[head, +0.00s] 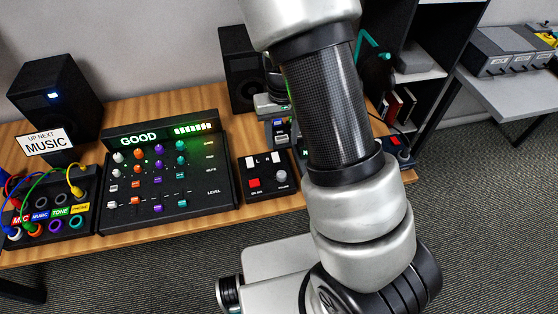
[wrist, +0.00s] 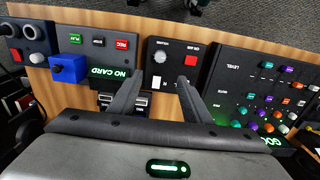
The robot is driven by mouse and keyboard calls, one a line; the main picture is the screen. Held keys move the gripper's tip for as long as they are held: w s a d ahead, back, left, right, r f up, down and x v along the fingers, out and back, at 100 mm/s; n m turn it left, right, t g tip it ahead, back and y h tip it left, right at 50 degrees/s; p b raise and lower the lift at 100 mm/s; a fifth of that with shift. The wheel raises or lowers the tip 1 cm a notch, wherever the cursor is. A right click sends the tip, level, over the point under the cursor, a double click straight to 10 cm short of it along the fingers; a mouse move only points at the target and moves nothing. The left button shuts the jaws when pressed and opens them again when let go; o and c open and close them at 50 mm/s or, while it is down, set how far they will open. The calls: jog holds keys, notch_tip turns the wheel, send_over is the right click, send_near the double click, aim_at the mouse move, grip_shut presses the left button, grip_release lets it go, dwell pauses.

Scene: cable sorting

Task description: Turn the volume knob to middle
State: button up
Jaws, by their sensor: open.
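The volume knob (head: 281,177) is a small grey-white knob on a black control box (head: 255,196), right of a red button (head: 254,183). In the wrist view the knob (wrist: 161,57) sits at the box's upper left, beside the word VOLUME. The direction its pointer faces is too small to tell. My gripper (wrist: 161,78) is open, its two dark fingers apart over the box, with nothing between them. The knob shows just beyond the fingertips, apart from them. In the head view my arm hides most of the gripper.
A mixer (head: 220,186) with coloured knobs stands left of the box in the head view. A patch panel (head: 86,216) with cables lies farther left.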

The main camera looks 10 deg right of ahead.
aim_at(281, 174)
notch_tip(281, 174, down, 17)
jog(key=shift+r+b, duration=0.15)
jog(key=shift+b, duration=0.45)
jog(key=c, duration=1)
